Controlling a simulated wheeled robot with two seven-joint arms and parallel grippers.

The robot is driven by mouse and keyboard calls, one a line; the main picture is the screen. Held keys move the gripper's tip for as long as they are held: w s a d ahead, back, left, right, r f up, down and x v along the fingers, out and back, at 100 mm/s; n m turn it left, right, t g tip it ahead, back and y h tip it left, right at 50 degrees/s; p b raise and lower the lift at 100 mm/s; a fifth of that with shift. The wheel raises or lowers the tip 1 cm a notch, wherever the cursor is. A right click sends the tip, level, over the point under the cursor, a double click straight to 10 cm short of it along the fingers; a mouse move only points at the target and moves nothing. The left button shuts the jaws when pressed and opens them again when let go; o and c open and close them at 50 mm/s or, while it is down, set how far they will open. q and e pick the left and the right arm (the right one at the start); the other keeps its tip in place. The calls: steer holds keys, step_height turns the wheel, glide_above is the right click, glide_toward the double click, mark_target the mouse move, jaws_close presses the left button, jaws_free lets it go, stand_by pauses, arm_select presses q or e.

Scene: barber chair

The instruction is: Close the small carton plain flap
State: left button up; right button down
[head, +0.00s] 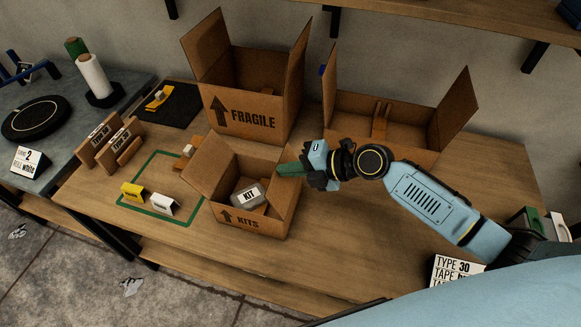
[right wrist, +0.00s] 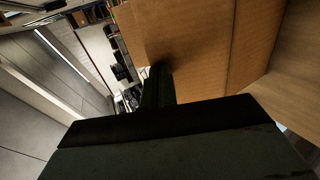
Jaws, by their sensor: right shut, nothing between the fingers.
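The small carton (head: 256,222), printed KITS with an arrow, stands on the wooden table with its top open. A grey package labelled KIT (head: 249,195) lies inside. Its left flap (head: 203,168) stands up, tilted outward. Its right side panel or flap (head: 296,186) rises beside my fingers; I cannot tell which flap is the plain one. My right gripper (head: 290,169) is shut and empty, its green fingers at the carton's upper right edge. In the right wrist view the fingers (right wrist: 158,86) are close beside brown cardboard (right wrist: 205,45); contact is unclear. My left gripper is not in view.
A tall open FRAGILE carton (head: 245,105) stands behind, and another open carton (head: 385,117) behind my right arm. A yellow card (head: 133,192) and a white card (head: 164,204) stand left of the small carton.

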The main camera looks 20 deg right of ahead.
steer(key=shift+w+a+r+g+h+p, duration=0.2)
steer(key=shift+w+a+g+h+p, duration=0.2)
steer(key=shift+a+h+p, duration=0.25)
steer(key=shift+w+a+f+g+h+p, duration=0.1)
steer(key=shift+w+a+g+h+p, duration=0.3)
steer(key=shift+p, duration=0.4)
steer(key=shift+w+a+f+g+h, duration=0.45)
steer(key=shift+a+f+g+h, duration=0.25)
steer(key=shift+f+h, duration=0.35)
steer(key=shift+w+a+f+g+h, duration=0.5)
steer(key=shift+a+f+g+h, duration=0.2)
steer(key=shift+f+h, duration=0.3)
steer(key=shift+w+a+f+g+h, duration=0.45)
steer(key=shift+a+f+g+h, duration=0.15)
steer(key=shift+a+f+h, duration=0.35)
steer(key=shift+d+f, duration=0.15)
steer(key=shift+f, duration=0.05)
steer(key=shift+s+d, duration=0.1)
